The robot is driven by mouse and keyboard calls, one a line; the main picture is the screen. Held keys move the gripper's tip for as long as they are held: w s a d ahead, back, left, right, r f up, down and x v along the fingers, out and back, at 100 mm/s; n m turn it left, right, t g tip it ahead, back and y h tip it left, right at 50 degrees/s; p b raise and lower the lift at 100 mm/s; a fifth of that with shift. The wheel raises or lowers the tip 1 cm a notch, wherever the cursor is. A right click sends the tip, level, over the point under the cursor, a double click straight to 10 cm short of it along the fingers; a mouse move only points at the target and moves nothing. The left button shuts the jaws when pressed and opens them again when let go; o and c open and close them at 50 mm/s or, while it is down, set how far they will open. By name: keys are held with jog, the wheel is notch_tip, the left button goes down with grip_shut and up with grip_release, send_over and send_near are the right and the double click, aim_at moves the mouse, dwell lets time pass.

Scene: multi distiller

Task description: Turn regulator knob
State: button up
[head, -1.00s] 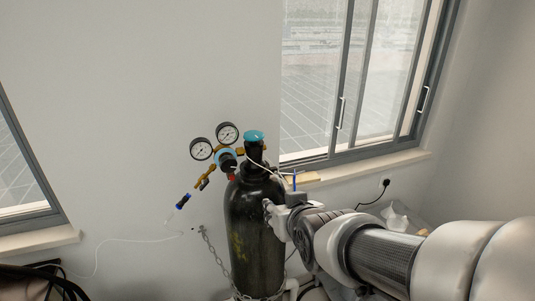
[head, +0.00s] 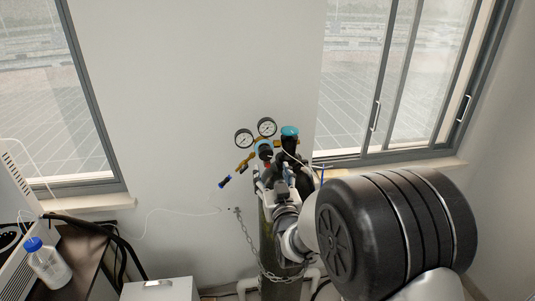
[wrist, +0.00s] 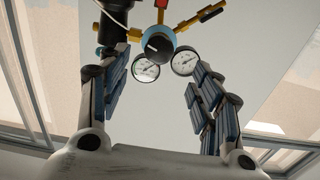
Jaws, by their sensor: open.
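The regulator sits on top of a dark gas cylinder (head: 268,235), with two round gauges. My gripper (wrist: 155,68) is open and empty. In the wrist view its padded fingers stand to either side below the knob, apart from it, with the gauges showing between them. In the head view my gripper (head: 274,179) is just below the regulator, in front of the cylinder, and my arm hides part of the cylinder.
The teal-topped cylinder valve (head: 290,132) is right of the regulator. A chain (head: 246,237) runs around the cylinder. A blue-capped bottle (head: 46,262) stands at the left. The wall is close behind.

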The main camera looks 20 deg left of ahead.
aim_at(267, 156)
jog(key=x, duration=1.1)
jog(key=shift+w+d+p, duration=0.1)
jog(key=shift+p, duration=0.25)
jog(key=shift+c, duration=0.6)
jog(key=c, duration=1)
